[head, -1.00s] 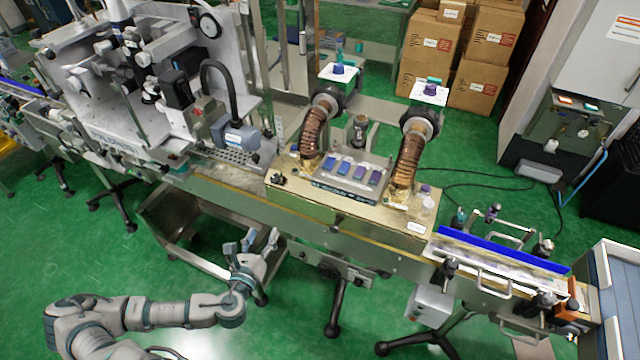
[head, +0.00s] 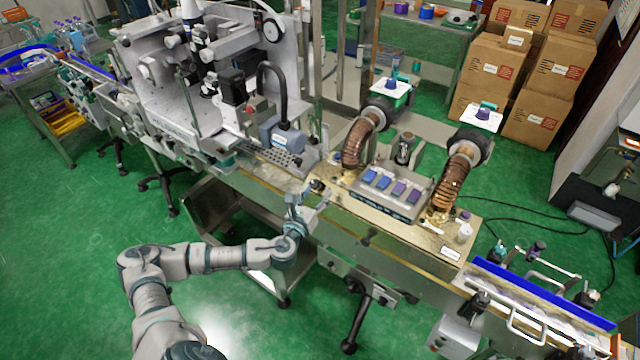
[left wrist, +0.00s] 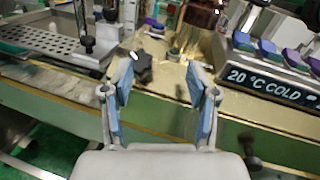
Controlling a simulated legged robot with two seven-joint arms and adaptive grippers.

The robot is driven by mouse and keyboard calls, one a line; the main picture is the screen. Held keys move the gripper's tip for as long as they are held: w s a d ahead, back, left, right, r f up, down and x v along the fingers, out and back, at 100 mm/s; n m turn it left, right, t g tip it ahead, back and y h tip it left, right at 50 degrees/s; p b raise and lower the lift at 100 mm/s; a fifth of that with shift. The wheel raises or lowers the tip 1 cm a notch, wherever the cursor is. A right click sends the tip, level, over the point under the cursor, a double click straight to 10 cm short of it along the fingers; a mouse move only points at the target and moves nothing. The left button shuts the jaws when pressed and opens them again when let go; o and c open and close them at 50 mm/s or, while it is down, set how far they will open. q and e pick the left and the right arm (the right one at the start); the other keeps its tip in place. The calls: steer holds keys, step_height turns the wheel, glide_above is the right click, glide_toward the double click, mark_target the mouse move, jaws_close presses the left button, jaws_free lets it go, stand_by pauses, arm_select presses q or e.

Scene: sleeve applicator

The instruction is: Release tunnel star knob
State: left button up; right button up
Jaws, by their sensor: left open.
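The black star knob (head: 317,186) sits on the brass-coloured top of the heat tunnel base (head: 425,238), at its left front end. In the left wrist view the star knob (left wrist: 142,66) appears between the fingertips, left of centre and beyond them. My left gripper (head: 307,205) is at the front edge of the conveyor, just in front of the knob. In the left wrist view its two blue-padded fingers (left wrist: 160,78) are spread apart with nothing between the pads. I see no contact with the knob. My right gripper is not in view.
A control box (head: 390,192) with coloured switches and a "20 °C COLD" display (left wrist: 265,84) stands to the right. The labelling machine (head: 225,90) and perforated plate (left wrist: 55,42) are on the left. Open green floor lies in front.

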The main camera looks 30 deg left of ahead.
mark_target(312, 186)
arm_select(q)
steer(key=shift+w+a+r, duration=0.1)
steer(key=shift+w+a, duration=0.65)
steer(key=shift+w, duration=0.3)
steer(key=w+a, duration=0.1)
steer(key=w+a+f, duration=0.1)
steer(key=a, duration=0.1)
steer(key=shift+a+f, duration=0.15)
steer(key=shift+f, duration=0.05)
steer(key=shift+s+d, duration=0.1)
steer(key=shift+d, duration=0.25)
steer(key=shift+s+d+r, duration=0.1)
steer(key=shift+d+r, duration=0.1)
steer(key=shift+d, duration=0.35)
steer(key=shift+s+d+r, duration=0.1)
steer(key=shift+d+r, duration=0.1)
steer(key=shift+d, duration=0.3)
steer(key=c, duration=1.1)
steer(key=shift+a, duration=0.15)
jaws_close()
steer(key=shift+a+f, duration=0.25)
steer(key=shift+a, duration=0.2)
steer(key=shift+d, duration=0.15)
steer(key=shift+f, duration=0.1)
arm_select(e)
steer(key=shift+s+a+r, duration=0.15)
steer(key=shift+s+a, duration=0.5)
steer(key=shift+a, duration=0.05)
